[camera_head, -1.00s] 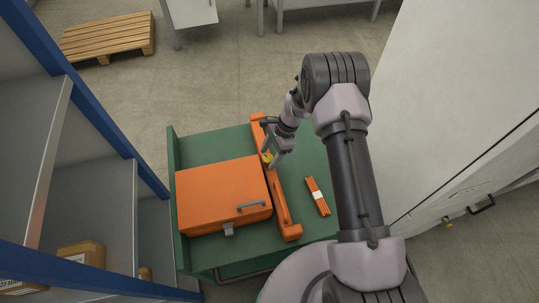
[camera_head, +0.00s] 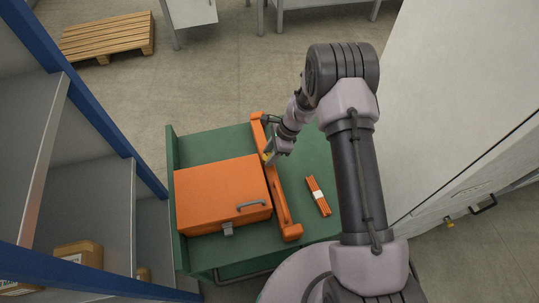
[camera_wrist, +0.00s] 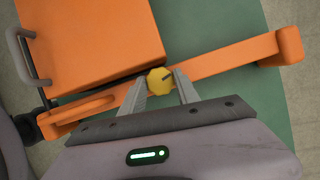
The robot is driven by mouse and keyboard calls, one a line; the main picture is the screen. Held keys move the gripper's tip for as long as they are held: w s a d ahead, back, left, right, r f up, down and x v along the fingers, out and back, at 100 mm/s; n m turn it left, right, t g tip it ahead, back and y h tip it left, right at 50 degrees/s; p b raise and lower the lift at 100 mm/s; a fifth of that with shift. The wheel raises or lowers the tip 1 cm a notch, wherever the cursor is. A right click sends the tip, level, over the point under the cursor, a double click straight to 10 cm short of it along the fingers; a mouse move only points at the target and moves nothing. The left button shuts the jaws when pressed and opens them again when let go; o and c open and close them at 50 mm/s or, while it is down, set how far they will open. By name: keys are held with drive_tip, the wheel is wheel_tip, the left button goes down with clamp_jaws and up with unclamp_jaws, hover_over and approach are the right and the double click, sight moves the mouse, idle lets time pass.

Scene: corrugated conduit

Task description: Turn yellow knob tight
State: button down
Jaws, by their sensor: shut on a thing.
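The yellow knob (camera_wrist: 159,80) sits on the long orange bar (camera_wrist: 225,58), beside the orange box, with a dark line across its face. In the wrist view my gripper (camera_wrist: 163,84) has one finger on each side of the knob and is shut on it. In the head view my gripper (camera_head: 271,157) is at the bar's upper half, and only a small yellow part of the knob shows beside the fingers. The orange bar also shows in the head view (camera_head: 283,199), lying along the box's right side.
The orange box (camera_head: 220,190) with a grey handle stands on the green cart top (camera_head: 205,146). A banded bundle of orange rods (camera_head: 318,196) lies right of the bar. A blue-edged shelf (camera_head: 105,130) stands left, and a white cabinet (camera_head: 455,100) stands right.

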drive_tip(key=shift+m+t+b, duration=0.6)
drive_tip(key=shift+m+b, duration=0.15)
drive_tip(key=shift+m, duration=0.75)
drive_tip(key=c, duration=0.9)
unclamp_jaws()
